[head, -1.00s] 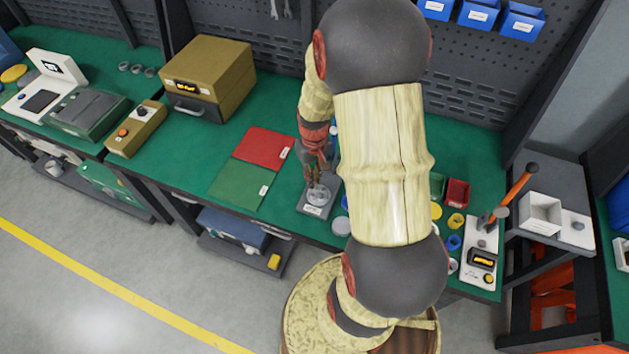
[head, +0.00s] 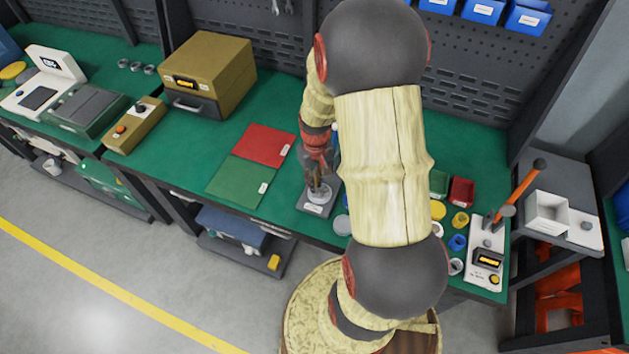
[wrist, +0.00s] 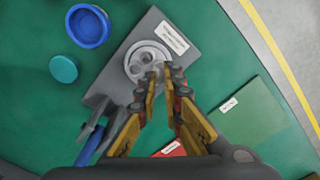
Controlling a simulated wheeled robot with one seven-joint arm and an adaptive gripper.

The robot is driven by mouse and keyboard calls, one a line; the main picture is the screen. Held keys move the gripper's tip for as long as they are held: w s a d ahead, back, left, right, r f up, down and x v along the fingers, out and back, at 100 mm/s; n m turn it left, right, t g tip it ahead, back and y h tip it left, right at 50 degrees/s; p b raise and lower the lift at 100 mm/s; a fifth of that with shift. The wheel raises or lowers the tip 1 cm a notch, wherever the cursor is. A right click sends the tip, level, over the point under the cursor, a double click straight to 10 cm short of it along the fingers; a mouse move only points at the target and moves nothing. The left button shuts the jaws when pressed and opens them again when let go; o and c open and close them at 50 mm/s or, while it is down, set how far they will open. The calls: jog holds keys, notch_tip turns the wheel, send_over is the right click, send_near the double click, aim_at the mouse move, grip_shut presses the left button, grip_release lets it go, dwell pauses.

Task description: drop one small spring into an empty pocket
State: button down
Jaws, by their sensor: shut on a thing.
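My gripper (wrist: 160,75) is above a round grey metal holder (wrist: 148,62) with several pockets, set on a grey base plate (wrist: 185,27) with a white label. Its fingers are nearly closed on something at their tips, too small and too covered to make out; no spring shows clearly. The fingertips overlap the near right part of the holder in the wrist view. Two dark round pockets show beside the tips. In the head view my gripper (head: 317,185) points down over the same holder (head: 318,196).
A blue round dish (wrist: 88,26) and a teal disc (wrist: 63,69) lie left of the base plate. A green mat (head: 238,184) and a red mat (head: 264,146) lie to its left in the head view. A brown box (head: 208,68) stands behind them.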

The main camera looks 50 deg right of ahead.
jog(key=shift+f, duration=0.4)
dwell(0.4)
jog(key=c, duration=2.2)
grip_release()
jog(key=shift+r, duration=0.1)
jog(key=shift+r+p, duration=1.3)
jog(key=shift+r, duration=0.4)
jog(key=shift+o, duration=0.3)
jog(key=o, duration=0.4)
jog(key=shift+o, duration=0.4)
